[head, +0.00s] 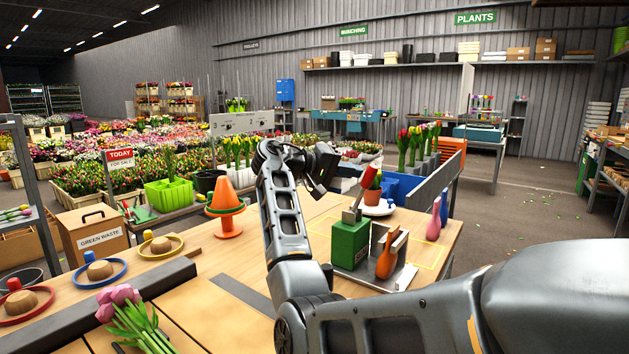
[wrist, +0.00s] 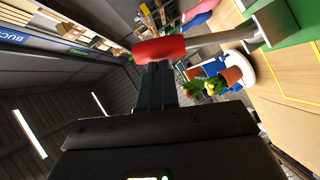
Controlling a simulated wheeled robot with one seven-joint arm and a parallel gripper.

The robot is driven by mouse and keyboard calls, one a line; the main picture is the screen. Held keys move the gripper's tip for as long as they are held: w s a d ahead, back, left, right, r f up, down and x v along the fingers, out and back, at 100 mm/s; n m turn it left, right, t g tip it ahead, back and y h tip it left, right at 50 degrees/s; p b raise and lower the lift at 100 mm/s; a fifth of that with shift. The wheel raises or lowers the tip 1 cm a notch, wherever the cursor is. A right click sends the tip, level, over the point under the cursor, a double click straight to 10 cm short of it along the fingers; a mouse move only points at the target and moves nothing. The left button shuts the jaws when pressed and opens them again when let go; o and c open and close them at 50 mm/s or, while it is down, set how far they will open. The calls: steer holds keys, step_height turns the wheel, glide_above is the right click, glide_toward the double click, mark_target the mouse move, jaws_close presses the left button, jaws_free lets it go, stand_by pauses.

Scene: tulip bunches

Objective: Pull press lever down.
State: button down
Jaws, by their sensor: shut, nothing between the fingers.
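The green press (head: 351,243) stands on the wooden table right of centre. Its metal lever (wrist: 222,38) rises at a steep tilt and ends in a red handle (head: 369,176). The red handle also shows in the wrist view (wrist: 158,50), right in front of my fingertips. My gripper (wrist: 155,70) is shut and empty, with its two dark fingers together. The fingertips meet the handle's edge in the picture; I cannot tell whether they touch it. In the head view my gripper is just left of the handle, and its fingertips are hard to make out.
Pink and blue bottles (head: 434,219) stand at the table's right.

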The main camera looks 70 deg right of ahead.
steer(key=shift+s+f+m+t, duration=0.1)
steer(key=shift+s+m+t, duration=0.2)
steer(key=shift+s, duration=0.2)
steer(key=shift+a, duration=0.1)
